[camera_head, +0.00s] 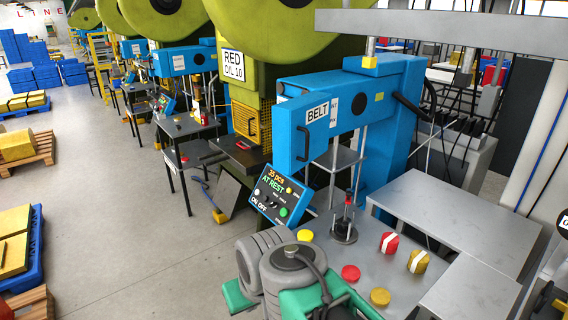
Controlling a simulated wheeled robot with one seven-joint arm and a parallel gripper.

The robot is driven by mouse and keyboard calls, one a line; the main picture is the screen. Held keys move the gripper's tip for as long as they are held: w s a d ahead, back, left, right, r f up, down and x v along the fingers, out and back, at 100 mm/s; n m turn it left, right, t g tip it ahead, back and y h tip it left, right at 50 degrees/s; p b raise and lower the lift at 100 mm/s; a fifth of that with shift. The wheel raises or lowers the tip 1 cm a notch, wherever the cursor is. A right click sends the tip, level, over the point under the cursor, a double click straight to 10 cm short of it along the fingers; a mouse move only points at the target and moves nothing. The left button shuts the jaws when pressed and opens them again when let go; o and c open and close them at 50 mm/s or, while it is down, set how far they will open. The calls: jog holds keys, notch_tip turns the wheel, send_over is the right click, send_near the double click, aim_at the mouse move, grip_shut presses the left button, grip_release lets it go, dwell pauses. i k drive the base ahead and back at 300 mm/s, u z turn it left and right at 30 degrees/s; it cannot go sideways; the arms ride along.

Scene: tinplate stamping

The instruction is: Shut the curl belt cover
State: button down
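A blue press-like machine stands at centre right. Its arm has a white BELT label (318,112), and I take this blue front box (290,131) as the belt cover. A black upright handle (303,143) is on its left end. A second black handle (410,106) is on the blue housing (402,140) at right. I cannot tell from this view how far the cover stands open. My grey and green arm links fill the bottom centre, in front of the bench and below the cover, apart from it. My gripper's fingers do not show.
A tilted control panel (279,194) reads AT REST. The grey bench (335,255) holds red and yellow round pieces and a small stand (344,222). A raised grey plate (445,205) lies right. A grey beam (460,28) crosses overhead.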

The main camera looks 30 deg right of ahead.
aim_at(301, 124)
jog(key=u, duration=0.35)
jog(key=i, duration=1.05)
jog(key=z, duration=0.7)
